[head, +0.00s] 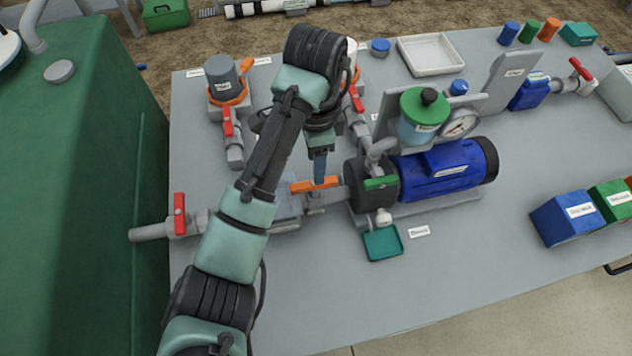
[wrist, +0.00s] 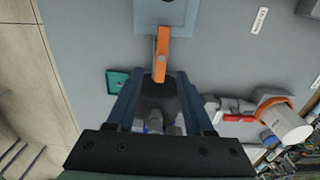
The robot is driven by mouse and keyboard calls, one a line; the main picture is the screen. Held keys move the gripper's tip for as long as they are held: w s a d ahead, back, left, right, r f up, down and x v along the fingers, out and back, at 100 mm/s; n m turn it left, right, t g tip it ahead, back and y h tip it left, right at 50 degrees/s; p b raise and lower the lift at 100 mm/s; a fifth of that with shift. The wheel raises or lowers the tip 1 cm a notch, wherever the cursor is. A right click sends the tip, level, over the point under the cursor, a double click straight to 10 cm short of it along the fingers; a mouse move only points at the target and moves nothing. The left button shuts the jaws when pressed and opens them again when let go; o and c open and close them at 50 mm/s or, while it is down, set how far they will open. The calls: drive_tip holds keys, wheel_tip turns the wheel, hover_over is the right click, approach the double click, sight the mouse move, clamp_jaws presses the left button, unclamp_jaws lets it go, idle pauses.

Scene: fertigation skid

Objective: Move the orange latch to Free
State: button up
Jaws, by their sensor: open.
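The orange latch (head: 315,185) is a flat bar beside the dark pump front in the head view. In the wrist view the orange latch (wrist: 161,54) runs from a blue-grey plate (wrist: 178,14) down towards my fingers. My gripper (head: 320,168) points down over the latch. In the wrist view my gripper (wrist: 161,80) is open, with one finger on each side of the latch's near end. I see no clear contact with it. No Free mark is readable, and the arm hides part of the area to the left.
The blue pump motor (head: 447,168) and a green-lidded filter cup (head: 424,112) stand close on the right. A teal tray (head: 382,243) lies in front. A red-handled valve (head: 179,215) is at the left. The table's front (head: 330,300) is clear.

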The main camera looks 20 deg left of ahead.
sight(314, 188)
wheel_tip(314, 188, down, 5)
drive_tip(key=shift+r+b, duration=0.1)
drive_tip(key=shift+b, duration=1.1)
drive_tip(key=shift+f+p, duration=0.3)
drive_tip(key=shift+f, duration=0.6)
clamp_jaws()
